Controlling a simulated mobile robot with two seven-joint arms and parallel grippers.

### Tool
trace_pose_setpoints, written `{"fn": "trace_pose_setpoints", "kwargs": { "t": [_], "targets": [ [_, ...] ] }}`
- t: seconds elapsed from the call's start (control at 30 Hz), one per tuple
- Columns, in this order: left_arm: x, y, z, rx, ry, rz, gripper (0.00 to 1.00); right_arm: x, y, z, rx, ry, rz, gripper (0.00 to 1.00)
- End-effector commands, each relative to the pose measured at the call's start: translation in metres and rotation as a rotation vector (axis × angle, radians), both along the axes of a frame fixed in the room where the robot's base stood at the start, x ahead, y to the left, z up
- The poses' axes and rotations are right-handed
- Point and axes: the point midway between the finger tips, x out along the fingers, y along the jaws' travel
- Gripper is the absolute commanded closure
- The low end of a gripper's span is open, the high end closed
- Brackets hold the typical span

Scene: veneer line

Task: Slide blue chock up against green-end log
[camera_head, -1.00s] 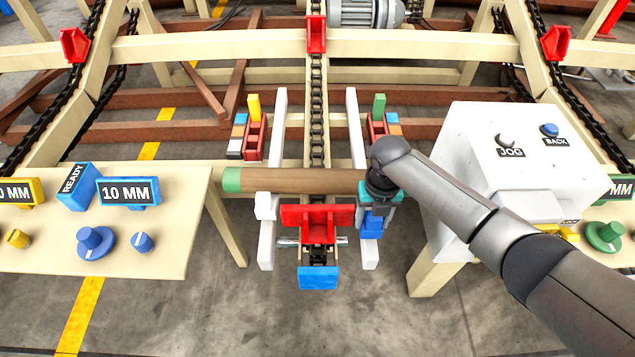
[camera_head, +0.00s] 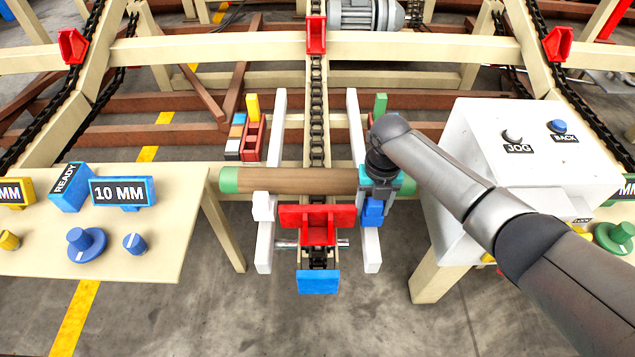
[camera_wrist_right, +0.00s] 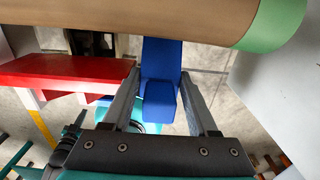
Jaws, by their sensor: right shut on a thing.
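The brown log (camera_head: 300,181) with green ends lies across the two white rails. Its right green end (camera_wrist_right: 276,24) shows at the top right of the right wrist view. The blue chock (camera_head: 373,211) is on the right white rail, on the near side of the log. My right gripper (camera_wrist_right: 160,92) is shut on the blue chock, a finger on each side. In the wrist view the chock's far end meets the log's edge; I cannot tell whether they touch. My right wrist hides part of the log in the head view. My left gripper is not in view.
A white chock (camera_head: 264,206) sits on the left rail by the log. A red bracket (camera_head: 317,224) stands between the rails. A white control box (camera_head: 530,170) is at right, close to my right arm. A table (camera_head: 150,250) with knobs is at left.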

Motion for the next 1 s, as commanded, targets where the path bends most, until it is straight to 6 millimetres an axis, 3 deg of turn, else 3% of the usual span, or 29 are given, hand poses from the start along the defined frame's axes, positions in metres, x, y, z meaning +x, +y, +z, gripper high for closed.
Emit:
{"fn": "trace_pose_setpoints", "kwargs": {
  "t": [1.0],
  "targets": [
    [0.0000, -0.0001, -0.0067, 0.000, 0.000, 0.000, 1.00, 0.0083, 0.0014, 0.0006, 0.002, -0.003, 0.000, 1.00]
  ]
}}
